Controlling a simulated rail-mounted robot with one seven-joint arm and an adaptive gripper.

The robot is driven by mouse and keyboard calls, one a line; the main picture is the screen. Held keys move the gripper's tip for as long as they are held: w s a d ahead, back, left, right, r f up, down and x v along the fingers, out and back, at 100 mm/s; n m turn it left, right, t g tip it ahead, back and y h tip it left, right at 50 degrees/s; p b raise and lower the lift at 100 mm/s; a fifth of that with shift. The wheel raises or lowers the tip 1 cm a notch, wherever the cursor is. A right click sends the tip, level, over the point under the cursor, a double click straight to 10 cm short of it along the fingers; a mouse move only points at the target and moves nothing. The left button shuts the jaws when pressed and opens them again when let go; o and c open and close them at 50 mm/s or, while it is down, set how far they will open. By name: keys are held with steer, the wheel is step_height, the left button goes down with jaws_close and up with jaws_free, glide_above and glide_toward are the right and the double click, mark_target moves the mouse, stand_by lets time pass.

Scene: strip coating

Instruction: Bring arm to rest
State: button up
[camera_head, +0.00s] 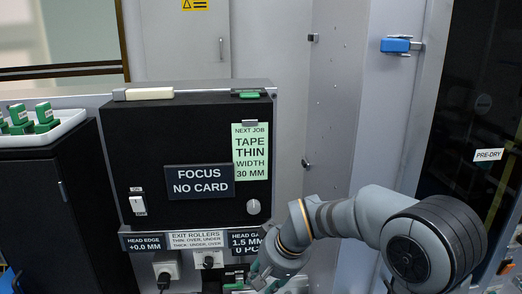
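My arm (345,218) reaches in from the lower right, in front of the grey cabinet wall. Its end bends down to my gripper (262,278) at the bottom of the picture, near the lower front of the black control box (200,125). The fingers are partly cut off and small, so I cannot tell whether they are open or shut, or whether they hold anything.
The control box carries a "FOCUS NO CARD" display (199,182), a white switch (138,204) and a green job card (250,158). A white tray (62,126) with green-topped items stands at left. A blue latch (397,45) and a dark "PRE-DRY" door (488,120) are at right.

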steer(key=s+d+f+m+b, duration=0.1)
steer(key=d+f+b, duration=0.2)
steer(key=d, duration=0.6)
steer(key=shift+s+m+t+b, duration=0.3)
steer(key=shift+b, duration=0.25)
